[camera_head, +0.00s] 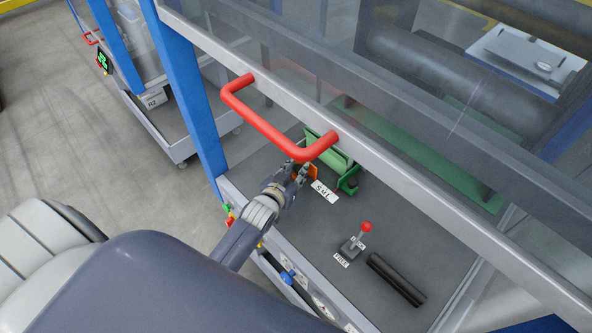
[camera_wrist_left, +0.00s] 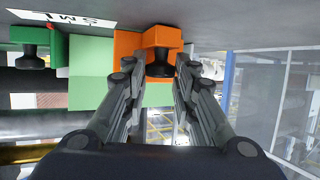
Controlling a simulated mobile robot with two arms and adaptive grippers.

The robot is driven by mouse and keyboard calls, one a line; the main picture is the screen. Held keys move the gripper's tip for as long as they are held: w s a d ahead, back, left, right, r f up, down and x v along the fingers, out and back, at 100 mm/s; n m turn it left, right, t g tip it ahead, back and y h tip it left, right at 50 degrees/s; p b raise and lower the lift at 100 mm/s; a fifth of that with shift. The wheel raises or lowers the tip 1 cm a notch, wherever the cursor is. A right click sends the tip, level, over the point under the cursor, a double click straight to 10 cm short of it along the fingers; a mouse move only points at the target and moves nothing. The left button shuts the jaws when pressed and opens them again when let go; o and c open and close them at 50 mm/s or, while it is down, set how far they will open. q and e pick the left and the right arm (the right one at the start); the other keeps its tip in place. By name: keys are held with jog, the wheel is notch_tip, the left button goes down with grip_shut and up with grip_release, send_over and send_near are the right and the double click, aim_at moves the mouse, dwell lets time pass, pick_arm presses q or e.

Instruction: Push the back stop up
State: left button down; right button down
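A back stop assembly with an orange block (camera_wrist_left: 128,43) and green plates (camera_wrist_left: 90,80) fills the middle of the left wrist view. A black knob (camera_wrist_left: 160,66) sits against the orange block. My left gripper (camera_wrist_left: 158,68) is open, with its fingers on either side of the knob; a small gap shows on each side. In the head view my left gripper (camera_head: 300,170) reaches under the red handle to the orange part beside the green bracket (camera_head: 330,152). The handle and gripper partly hide the orange part. My right gripper is not in view.
The red handle (camera_head: 265,122) on the grey frame bar hangs just above my left gripper. A second black knob (camera_wrist_left: 28,60) is on a green block. A red-tipped lever (camera_head: 366,227) and a black roller (camera_head: 396,279) are on the grey panel. A blue post (camera_head: 190,95) stands left.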

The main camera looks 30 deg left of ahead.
pick_arm(q)
jog(key=shift+w+d, duration=0.1)
jog(key=shift+w, duration=0.1)
jog(key=w, duration=0.1)
jog(key=w+d+b, duration=0.1)
jog(key=w, duration=0.2)
jog(key=shift+w+d+f, duration=0.1)
jog(key=shift+w+d, duration=0.1)
jog(key=shift+d, duration=0.1)
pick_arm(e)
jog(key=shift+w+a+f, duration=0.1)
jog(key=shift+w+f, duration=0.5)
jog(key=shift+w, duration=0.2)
pick_arm(q)
jog(key=c, duration=1.6)
grip_release()
jog(key=shift+s, duration=0.1)
jog(key=shift+c, duration=0.2)
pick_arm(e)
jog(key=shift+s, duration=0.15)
